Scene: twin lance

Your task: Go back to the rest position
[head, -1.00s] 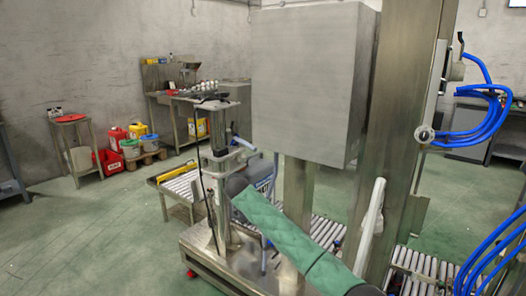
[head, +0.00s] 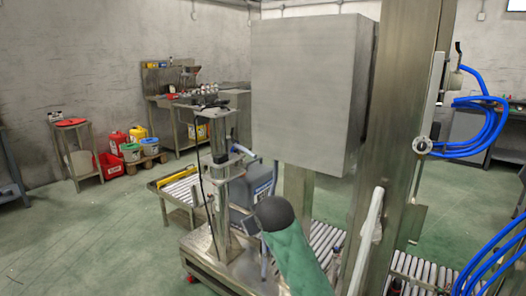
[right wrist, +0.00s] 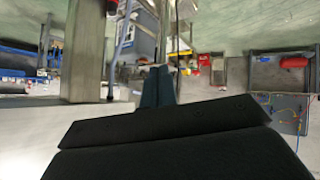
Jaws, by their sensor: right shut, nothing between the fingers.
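My right arm, in a green sleeve with a dark rounded end, rises from the bottom of the head view in front of the machine. Its gripper is not distinguishable there. In the right wrist view my right gripper (right wrist: 157,88) shows two dark teal fingers side by side, shut and empty, beyond the black gripper body at the bottom. They appear clear of the things behind them. My left arm and left gripper are in neither view.
A large grey box (head: 305,95) and a wide metal column (head: 398,120) stand close by. A wheeled metal stand (head: 219,190) is left of my arm. Roller conveyors (head: 327,240) run below. Blue hoses (head: 485,130) hang at right. Green floor (head: 90,230) is open at left.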

